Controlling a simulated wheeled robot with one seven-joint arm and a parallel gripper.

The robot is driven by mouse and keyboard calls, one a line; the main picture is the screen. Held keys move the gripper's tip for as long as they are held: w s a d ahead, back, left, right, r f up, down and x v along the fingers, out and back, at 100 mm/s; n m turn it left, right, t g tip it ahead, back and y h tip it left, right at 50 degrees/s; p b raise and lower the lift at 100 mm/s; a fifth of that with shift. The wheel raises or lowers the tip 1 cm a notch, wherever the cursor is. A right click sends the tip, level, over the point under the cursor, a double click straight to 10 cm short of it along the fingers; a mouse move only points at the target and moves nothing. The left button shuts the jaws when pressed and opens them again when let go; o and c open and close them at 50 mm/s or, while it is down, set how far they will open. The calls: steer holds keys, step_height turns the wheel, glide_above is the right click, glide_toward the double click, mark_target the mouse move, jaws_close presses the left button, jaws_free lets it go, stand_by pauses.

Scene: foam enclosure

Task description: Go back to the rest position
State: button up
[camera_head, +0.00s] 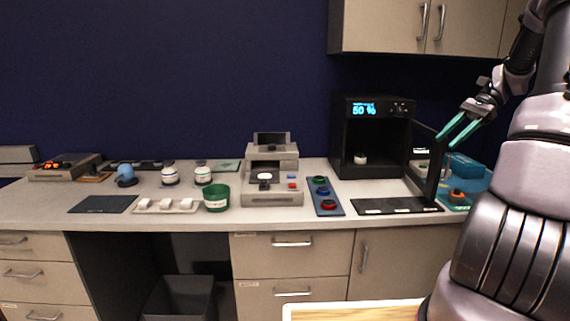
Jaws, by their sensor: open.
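My gripper (458,130) is at the upper right, with two teal fingers spread apart and nothing between them. It hangs in the air in front of the black machine's open door (432,170), above the right part of the counter (225,221). I cannot tell whether the fingers touch the door. My arm rises along the right edge and hides part of the counter's right end.
The black machine (348,140) shows 50 % and holds a small white item (360,158). A grey device (272,196), a green cup (216,198) and a blue strip with coloured discs (319,184) stand left of it. A cabinet (385,22) hangs above.

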steer(key=s+a+r+n+t+h, duration=0.3)
steer(key=s+a+r+n+t, duration=0.1)
steer(key=s+a, duration=0.5)
steer(key=s+a+r+n+t+h, duration=0.4)
steer(key=s+a, duration=0.5)
steer(key=a, duration=0.3)
step_height(320, 180, up, 2)
steer(key=shift+r+n+t, duration=0.25)
steer(key=shift+n+t, duration=0.05)
steer(key=shift+n, duration=0.5)
